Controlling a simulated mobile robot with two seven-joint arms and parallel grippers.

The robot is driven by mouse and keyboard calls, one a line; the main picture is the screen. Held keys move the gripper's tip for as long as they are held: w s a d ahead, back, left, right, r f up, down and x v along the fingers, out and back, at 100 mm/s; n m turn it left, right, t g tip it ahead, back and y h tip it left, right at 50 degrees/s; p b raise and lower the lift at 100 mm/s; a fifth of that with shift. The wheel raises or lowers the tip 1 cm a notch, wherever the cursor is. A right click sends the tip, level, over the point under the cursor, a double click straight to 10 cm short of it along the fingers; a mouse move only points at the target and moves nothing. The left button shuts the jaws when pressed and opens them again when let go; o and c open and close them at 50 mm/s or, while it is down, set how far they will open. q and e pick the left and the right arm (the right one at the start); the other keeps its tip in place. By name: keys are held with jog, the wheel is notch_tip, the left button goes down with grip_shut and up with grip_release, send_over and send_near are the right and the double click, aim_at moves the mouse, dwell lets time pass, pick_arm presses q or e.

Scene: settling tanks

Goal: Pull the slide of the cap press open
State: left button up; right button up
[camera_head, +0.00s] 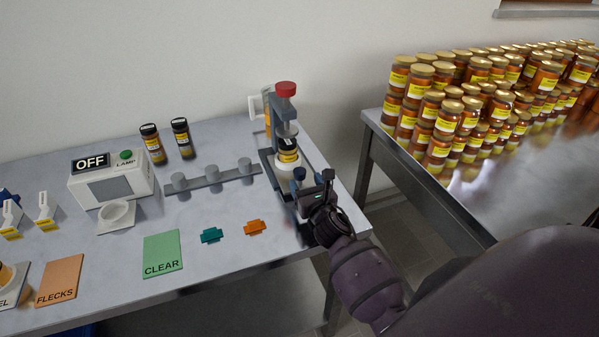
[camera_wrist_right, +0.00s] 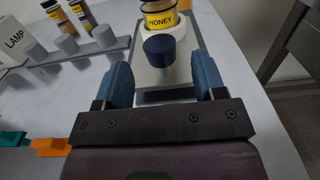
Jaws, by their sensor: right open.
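The cap press (camera_head: 285,90) stands at the right end of the grey bench, with a red knob on top. Its slide (camera_wrist_right: 158,80) is a grey plate carrying a white round seat and a dark blue knob (camera_wrist_right: 158,50) at its near end. A jar with a yellow HONEY label (camera_wrist_right: 160,20) sits in the seat; in the head view the jar (camera_head: 288,157) is under the press head. My right gripper (camera_wrist_right: 162,72) is open, its blue fingers on either side of the knob with visible gaps; it also shows in the head view (camera_head: 314,182). My left gripper is not in view.
A grey rack (camera_head: 213,178) with round posts, two dark-capped jars (camera_head: 166,143) and the lamp box (camera_head: 112,178) reading OFF stand left of the press. Teal (camera_head: 212,235) and orange (camera_head: 255,227) pieces lie near the bench front. Stacked honey jars (camera_head: 455,110) fill another table.

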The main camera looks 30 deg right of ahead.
aim_at(302, 177)
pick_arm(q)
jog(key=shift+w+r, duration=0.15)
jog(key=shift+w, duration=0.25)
pick_arm(e)
jog(key=shift+x, duration=2.5)
grip_shut()
jog(key=shift+s+a+f, duration=0.1)
jog(key=shift+s+a, duration=0.05)
jog(key=shift+s, duration=0.25)
jog(key=v, duration=0.8)
jog(key=shift+p, duration=0.35)
jog(key=v, duration=0.3)
jog(key=shift+s, duration=0.3)
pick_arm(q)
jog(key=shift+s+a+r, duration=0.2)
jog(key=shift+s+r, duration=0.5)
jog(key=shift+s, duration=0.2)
